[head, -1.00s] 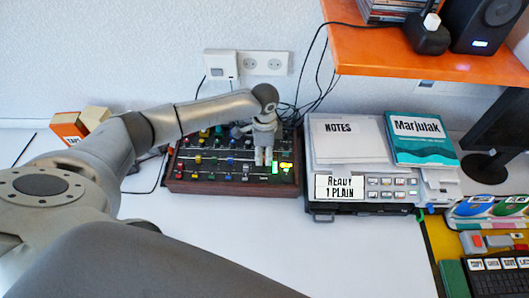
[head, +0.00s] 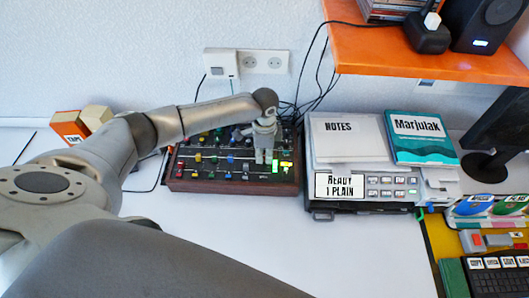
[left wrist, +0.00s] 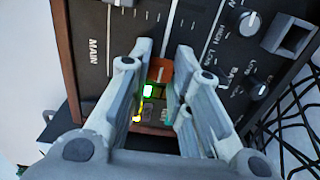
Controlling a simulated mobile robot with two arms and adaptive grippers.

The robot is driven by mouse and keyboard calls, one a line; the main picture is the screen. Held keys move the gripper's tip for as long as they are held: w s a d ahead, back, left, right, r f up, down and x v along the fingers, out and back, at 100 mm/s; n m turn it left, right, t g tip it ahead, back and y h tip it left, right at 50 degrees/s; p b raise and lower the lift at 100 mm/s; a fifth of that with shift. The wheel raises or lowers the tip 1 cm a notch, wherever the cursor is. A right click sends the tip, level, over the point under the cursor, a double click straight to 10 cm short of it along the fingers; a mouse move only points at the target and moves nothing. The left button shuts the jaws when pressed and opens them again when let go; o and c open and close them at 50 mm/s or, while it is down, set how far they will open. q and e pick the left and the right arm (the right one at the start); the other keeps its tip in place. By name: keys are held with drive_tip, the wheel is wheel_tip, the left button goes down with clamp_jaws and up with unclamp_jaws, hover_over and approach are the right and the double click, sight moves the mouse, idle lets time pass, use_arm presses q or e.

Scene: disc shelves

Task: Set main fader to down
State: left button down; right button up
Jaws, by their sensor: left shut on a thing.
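The mixer (head: 225,187) is a dark panel in a wooden frame, with rows of coloured knobs and sliders, on the white desk. My left gripper (head: 264,157) reaches down onto its right part. In the left wrist view, an orange fader cap (left wrist: 159,70) sits between the fingertips, and the gripper (left wrist: 160,62) is shut on it. The word MAIN (left wrist: 95,50) is printed on the panel left of the fingers. A lit green button (left wrist: 148,91) and a yellow light show just below the cap. The fingers partly hide the fader's slot. My right gripper is not in view.
A grey printer (head: 365,187) with papers and a teal book (head: 418,130) stands close right of the mixer. Black cables (head: 308,95) run behind it. An orange shelf (head: 420,55) hangs at upper right. The desk in front is clear.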

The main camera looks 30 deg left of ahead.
sight(264, 169)
use_arm(q)
drive_tip(key=shift+s+d+r+p, duration=0.1)
drive_tip(key=shift+s+d+p, duration=0.2)
drive_tip(key=shift+s+p, duration=0.4)
drive_tip(key=shift+s+d+r+p, duration=0.1)
drive_tip(key=shift+s+d+p, duration=0.2)
drive_tip(key=shift+s+p, duration=0.4)
drive_tip(key=shift+s+d+f+p, duration=0.15)
drive_tip(key=shift+s+d+p, duration=0.1)
drive_tip(key=shift+s+p, duration=0.15)
drive_tip(key=c, duration=1.3)
unclamp_jaws()
drive_tip(key=shift+w, duration=0.1)
wheel_tip(264, 169, up, 12)
drive_tip(key=shift+f, duration=0.1)
